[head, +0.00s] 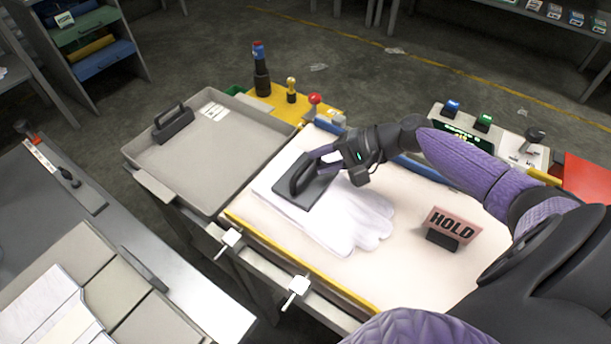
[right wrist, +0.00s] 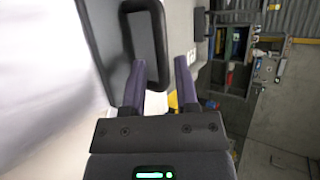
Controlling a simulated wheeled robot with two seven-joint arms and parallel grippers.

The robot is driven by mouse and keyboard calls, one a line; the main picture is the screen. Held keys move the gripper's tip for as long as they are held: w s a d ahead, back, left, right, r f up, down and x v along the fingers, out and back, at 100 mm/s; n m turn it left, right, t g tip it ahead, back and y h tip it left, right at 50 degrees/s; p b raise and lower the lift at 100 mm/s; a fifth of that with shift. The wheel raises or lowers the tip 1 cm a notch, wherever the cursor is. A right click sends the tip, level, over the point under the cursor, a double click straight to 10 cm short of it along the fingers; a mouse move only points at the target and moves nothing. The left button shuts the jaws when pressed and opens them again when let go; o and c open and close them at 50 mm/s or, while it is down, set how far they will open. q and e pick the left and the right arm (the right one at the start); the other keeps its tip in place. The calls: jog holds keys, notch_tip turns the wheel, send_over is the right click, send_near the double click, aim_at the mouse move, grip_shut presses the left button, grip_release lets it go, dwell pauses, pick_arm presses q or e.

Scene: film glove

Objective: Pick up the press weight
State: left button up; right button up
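The press weight (head: 312,190) is a dark flat block with a loop handle. It lies on a white glove (head: 345,220) on the pale work surface. My right gripper (head: 324,158) comes in from the right and is at the handle. In the right wrist view, the weight's black handle (right wrist: 161,45) reaches in between the two purple fingers (right wrist: 160,75). One finger is on the loop's inner side and the other outside it. The fingers stand apart, with some gap visible, so the gripper looks open. My left gripper is not in view.
A grey tray (head: 215,172) with a dark handled block (head: 173,122) stands to the left. A pink HOLD sign (head: 452,224) stands to the right of the glove. A control panel (head: 490,135) and a red-knobbed lever (head: 314,99) are at the back.

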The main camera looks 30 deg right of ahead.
aim_at(310, 163)
jog(key=b+x, duration=0.1)
jog(key=x, duration=0.3)
grip_shut()
jog(key=shift+r, duration=0.1)
dwell(1.2)
